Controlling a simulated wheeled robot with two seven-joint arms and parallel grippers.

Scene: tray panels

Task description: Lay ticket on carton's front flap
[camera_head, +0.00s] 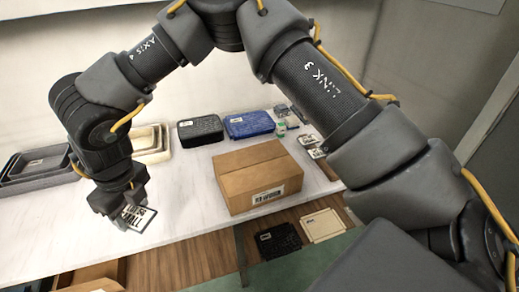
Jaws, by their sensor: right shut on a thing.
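The brown carton (236,191) stands on the white table near its front edge, with its top closed. A white barcode label shows on its front side. No separate front flap can be made out. My right gripper (125,212) is at the left of the carton, well apart from it, above the front of the table. It is shut on the ticket (139,217), a small white card with dark print and a dark edge. The ticket is tilted and partly hidden by the fingers. My left gripper is not in view.
Grey nested trays (38,165) stand at the far left. Cream trays (150,143), a black case (200,130) and a blue case (249,124) line the back. Small items lie right of the carton. The tabletop (185,190) between gripper and carton is clear.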

